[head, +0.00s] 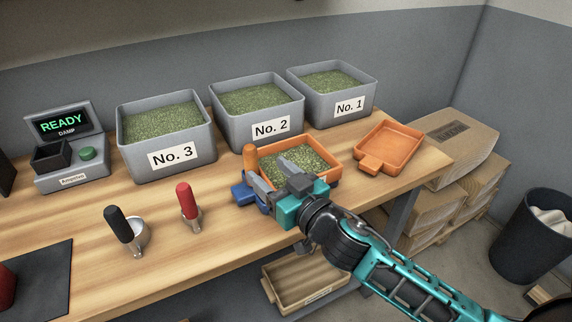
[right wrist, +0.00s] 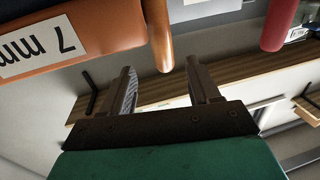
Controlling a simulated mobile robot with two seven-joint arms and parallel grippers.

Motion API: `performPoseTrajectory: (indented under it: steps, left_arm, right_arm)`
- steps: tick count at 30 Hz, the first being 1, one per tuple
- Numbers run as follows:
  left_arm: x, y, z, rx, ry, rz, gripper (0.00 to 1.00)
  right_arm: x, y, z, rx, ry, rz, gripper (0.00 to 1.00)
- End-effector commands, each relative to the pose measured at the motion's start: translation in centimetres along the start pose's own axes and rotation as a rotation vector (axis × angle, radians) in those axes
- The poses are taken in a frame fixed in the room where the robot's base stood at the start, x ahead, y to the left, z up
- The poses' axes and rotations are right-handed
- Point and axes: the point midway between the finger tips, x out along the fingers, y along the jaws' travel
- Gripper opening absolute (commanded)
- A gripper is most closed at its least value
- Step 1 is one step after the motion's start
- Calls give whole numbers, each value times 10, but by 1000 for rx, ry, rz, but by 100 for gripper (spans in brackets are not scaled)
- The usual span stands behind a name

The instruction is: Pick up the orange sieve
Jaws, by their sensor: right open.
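The orange sieve (head: 333,149) sits near the middle right of the table with green beans in it, its front partly hidden by my right gripper. Its upright orange handle (head: 250,157) stands at its left corner. In the right wrist view the sieve (right wrist: 105,28) shows a "7 mm" label, and its handle (right wrist: 157,35) points between my fingertips. My right gripper (head: 268,172) is open and empty, close to the handle; in the wrist view the fingertips (right wrist: 160,70) lie either side of the handle's end. My left gripper is not in view.
A red-handled scoop (head: 189,203) and a black-handled scoop (head: 122,226) stand to the left. Grey bins (head: 270,128) line the back. An empty orange tray (head: 366,163) lies near the right edge.

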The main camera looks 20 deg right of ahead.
Motion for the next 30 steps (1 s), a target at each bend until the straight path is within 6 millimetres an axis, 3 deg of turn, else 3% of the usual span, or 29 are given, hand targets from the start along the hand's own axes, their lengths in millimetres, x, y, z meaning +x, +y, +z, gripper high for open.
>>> performPoseTrajectory:
  steps: [5,15,24,30]
  left_arm:
    - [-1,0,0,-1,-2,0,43]
    - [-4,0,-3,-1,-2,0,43]
    - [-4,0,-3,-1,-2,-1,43]
    - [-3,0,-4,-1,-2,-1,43]
  right_arm:
    - [11,-1,0,0,1,1,61]
    - [50,-4,3,0,0,2,61]
    - [54,-4,3,1,-1,1,61]
    - [54,-4,3,1,-1,1,43]
